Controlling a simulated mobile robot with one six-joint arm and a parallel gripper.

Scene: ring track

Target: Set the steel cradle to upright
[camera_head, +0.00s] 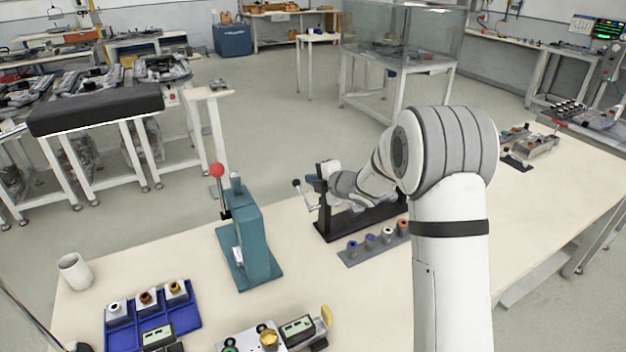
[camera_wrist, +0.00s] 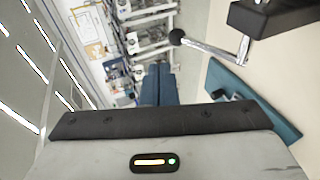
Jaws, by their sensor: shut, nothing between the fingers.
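A black stand (camera_head: 334,229) with an upright post and a crank handle (camera_head: 309,197) is on the bench, behind my forearm. I cannot clearly make out a steel cradle on it; my wrist hides much of the stand, so its tilt cannot be told. In the wrist view, the bright crank handle (camera_wrist: 215,50) with a black ball knob comes off a dark block (camera_wrist: 275,14) at the upper right. My gripper (camera_wrist: 158,66) is shut and empty, its two fingers side by side, apart from the crank in the picture.
A teal press (camera_head: 248,245) with a red knob stands left of the stand. A strip (camera_head: 362,251) with several small coloured parts lies in front. A blue tray (camera_head: 190,318), a white cup (camera_head: 75,271) and a fixture (camera_head: 297,331) occupy the near left. Bare bench lies between.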

